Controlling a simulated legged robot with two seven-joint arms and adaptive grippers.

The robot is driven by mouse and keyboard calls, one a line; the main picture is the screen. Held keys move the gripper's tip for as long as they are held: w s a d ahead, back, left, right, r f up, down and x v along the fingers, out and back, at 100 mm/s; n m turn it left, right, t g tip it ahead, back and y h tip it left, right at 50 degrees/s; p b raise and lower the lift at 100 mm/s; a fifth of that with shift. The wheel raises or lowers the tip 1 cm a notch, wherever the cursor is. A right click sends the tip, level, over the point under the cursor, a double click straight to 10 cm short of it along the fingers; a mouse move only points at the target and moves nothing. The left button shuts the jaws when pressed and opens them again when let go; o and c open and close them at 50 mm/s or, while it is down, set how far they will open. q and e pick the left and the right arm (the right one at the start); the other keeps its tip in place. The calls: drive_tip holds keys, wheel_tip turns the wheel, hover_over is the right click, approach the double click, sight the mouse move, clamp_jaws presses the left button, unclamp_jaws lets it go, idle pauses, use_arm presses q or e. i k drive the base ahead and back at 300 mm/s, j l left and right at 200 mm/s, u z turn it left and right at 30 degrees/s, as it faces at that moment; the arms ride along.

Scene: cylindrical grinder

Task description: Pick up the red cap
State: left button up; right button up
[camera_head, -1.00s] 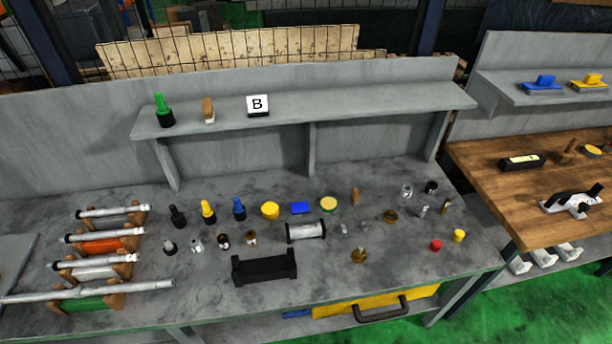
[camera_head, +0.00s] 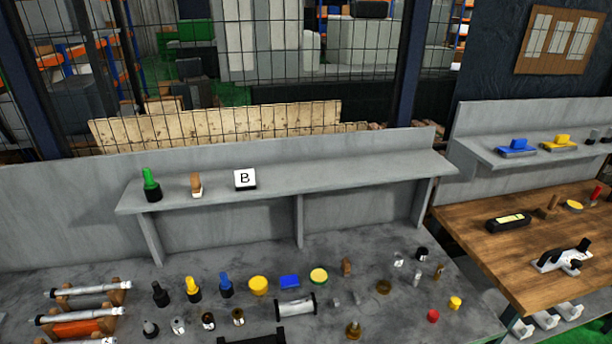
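The red cap (camera_head: 433,316) is a small red cylinder standing on the grey workbench (camera_head: 400,332) near its right end. A small yellow cap (camera_head: 455,303) stands just to its right and a little farther back. No gripper touches the red cap. Neither of my grippers shows in the head view.
Several small bottles and caps stand in rows on the bench, with a brass-coloured part (camera_head: 353,331) left of the red cap. A grey shelf (camera_head: 330,181) runs above the bench's back. A wooden table (camera_head: 480,246) stands to the right.

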sight(434, 316)
drive_tip(key=k+l+z, duration=0.1)
drive_tip(key=z, duration=1.15)
drive_tip(key=k+j+u, duration=0.2)
drive_tip(key=k+u, duration=0.3)
drive_tip(key=i, duration=0.05)
